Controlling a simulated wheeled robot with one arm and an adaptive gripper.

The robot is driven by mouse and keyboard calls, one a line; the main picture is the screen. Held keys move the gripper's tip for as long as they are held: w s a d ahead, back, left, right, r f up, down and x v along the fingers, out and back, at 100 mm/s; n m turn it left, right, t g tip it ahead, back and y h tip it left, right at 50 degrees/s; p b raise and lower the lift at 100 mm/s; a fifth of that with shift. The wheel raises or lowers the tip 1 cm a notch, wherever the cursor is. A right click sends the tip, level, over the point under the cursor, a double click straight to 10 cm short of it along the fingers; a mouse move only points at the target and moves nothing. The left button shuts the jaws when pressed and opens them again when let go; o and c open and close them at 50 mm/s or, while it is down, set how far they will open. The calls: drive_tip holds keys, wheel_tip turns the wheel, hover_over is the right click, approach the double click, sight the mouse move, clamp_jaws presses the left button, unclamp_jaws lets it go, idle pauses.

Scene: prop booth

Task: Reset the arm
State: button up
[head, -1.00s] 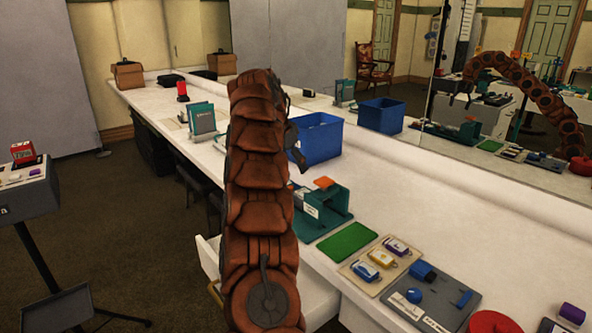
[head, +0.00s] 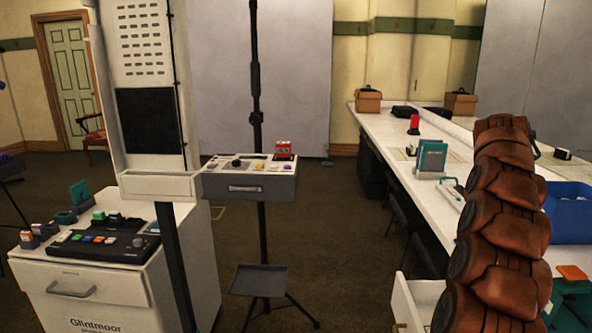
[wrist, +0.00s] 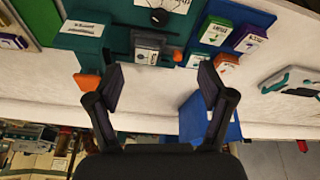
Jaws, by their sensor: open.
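My gripper (wrist: 158,88) shows in the wrist view with its two dark fingers spread wide and nothing between them. It hangs over the white counter (wrist: 60,110). A teal holder (wrist: 120,40) with a labelled pale block (wrist: 148,45) lies beyond the fingertips. A blue bin (wrist: 225,128) shows partly behind the right finger. In the head view my brown segmented arm rises at the right over the counter (head: 440,210), and its far end is mostly hidden behind its own segments.
In the head view a blue bin (head: 570,215) and an orange-topped teal device (head: 575,298) stand right of my arm. An open drawer (head: 415,300) juts from the counter. Dark floor lies between.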

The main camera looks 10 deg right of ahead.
drive_tip(key=s+a+f+n+y, duration=0.15)
drive_tip(key=a+n, duration=0.35)
drive_tip(key=a, duration=0.9)
drive_tip(key=s+a+f+n+y, duration=0.15)
drive_tip(key=a+n, duration=0.45)
drive_tip(key=a, duration=0.9)
drive_tip(key=s+a+f+n+g, duration=0.1)
drive_tip(key=s+a+f+n, duration=0.15)
drive_tip(key=s+a, duration=0.5)
drive_tip(key=s+a+f+n+g, duration=0.15)
drive_tip(key=s+a+f, duration=0.25)
drive_tip(key=s, duration=0.7)
drive_tip(key=s+a+f+n, duration=0.35)
drive_tip(key=s+a, duration=0.25)
drive_tip(key=s, duration=0.3)
wheel_tip(320, 180, up, 17)
drive_tip(key=t+p, duration=0.1)
drive_tip(key=p, duration=1.5)
drive_tip(key=shift+y, duration=0.4)
